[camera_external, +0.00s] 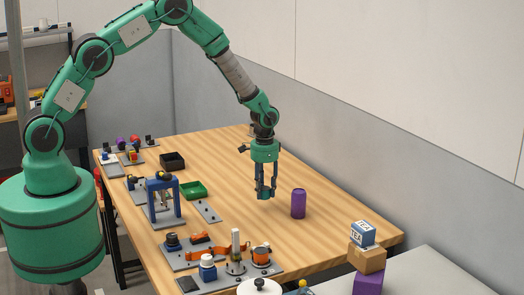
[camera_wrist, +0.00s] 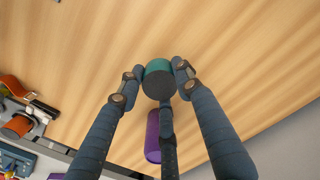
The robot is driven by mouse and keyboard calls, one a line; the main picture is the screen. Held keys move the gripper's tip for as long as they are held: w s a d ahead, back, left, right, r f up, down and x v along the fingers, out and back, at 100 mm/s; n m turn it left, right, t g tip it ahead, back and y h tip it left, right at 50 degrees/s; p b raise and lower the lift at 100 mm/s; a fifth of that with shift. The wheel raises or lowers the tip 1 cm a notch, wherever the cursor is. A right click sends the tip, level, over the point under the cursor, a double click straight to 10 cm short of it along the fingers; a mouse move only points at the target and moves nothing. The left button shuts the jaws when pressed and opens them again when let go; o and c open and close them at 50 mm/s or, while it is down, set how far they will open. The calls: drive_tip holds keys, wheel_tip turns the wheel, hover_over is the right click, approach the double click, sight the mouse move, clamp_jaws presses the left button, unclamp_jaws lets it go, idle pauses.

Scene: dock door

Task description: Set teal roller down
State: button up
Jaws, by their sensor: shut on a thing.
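The teal roller (camera_wrist: 157,66) has a dark grey end facing the camera in the wrist view. My gripper (camera_wrist: 159,82) is shut on it, with fingers on both sides and a third finger below. In the external view my gripper (camera_external: 266,190) points straight down over the wooden table (camera_external: 340,215), and the roller (camera_external: 264,195) is a small dark teal shape at the fingertips. It is at or just above the tabletop; I cannot tell whether it touches.
A purple cylinder (camera_external: 298,204) stands upright just right of my gripper; it also shows in the wrist view (camera_wrist: 153,137). A green tray (camera_external: 193,190) and a blue frame (camera_external: 163,198) are to the left. Fixtures (camera_external: 235,258) line the near edge.

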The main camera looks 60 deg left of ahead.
hover_over(284, 204)
drive_tip(key=shift+w+a+f, duration=0.1)
drive_tip(key=shift+f, duration=0.3)
idle(0.3)
drive_tip(key=shift+f+p, duration=0.45)
drive_tip(key=shift+f, duration=1.3)
drive_tip(key=shift+f, duration=0.1)
drive_tip(key=o, duration=1.2)
drive_tip(key=shift+o, duration=0.2)
wheel_tip(284, 204, up, 12)
drive_tip(key=shift+b, duration=0.35)
